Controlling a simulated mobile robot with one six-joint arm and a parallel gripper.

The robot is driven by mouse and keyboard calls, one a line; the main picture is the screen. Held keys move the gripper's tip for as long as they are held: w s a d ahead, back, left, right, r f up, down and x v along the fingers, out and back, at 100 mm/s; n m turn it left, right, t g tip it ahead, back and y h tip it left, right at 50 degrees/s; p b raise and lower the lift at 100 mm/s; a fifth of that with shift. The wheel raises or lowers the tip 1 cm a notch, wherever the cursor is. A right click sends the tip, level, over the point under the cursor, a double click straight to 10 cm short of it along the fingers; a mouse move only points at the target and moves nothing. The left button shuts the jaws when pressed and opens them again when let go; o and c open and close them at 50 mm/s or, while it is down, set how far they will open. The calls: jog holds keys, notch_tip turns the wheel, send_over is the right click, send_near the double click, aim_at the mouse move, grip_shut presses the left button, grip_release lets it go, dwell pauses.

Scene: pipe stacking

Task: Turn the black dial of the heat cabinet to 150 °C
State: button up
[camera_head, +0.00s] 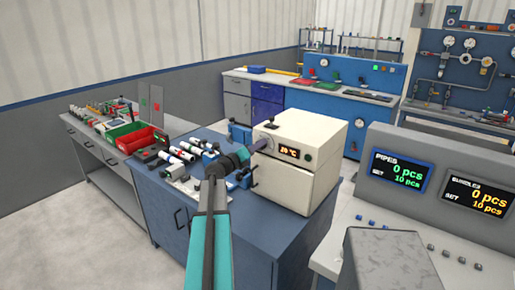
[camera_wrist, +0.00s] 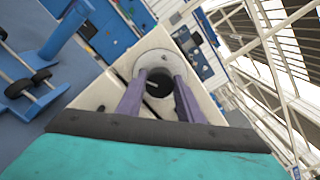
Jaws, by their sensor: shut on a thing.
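The heat cabinet (camera_head: 311,180) is a cream box on a blue bench, and its small display (camera_head: 289,153) reads about 20 °C in orange. In the wrist view its black dial (camera_wrist: 160,82) sits in front of a round pale plate (camera_wrist: 163,62). My gripper (camera_wrist: 158,95) has its two purple fingers on either side of the dial and is shut on it. In the head view my gripper (camera_head: 263,145) reaches the upper left of the cabinet front, and the dial is mostly hidden behind it.
Red and green bins (camera_head: 140,138) are on the side table. Two counter screens (camera_head: 400,173) stand at the right.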

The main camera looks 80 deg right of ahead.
jog(key=shift+m, duration=0.3)
jog(key=shift+w+d+f+n+b, duration=0.1)
jog(key=shift+n+b, duration=6.15)
jog(key=shift+b, duration=4.85)
jog(key=shift+f+n+b, duration=0.1)
jog(key=shift+n+b, duration=6.15)
jog(key=shift+b, duration=4.85)
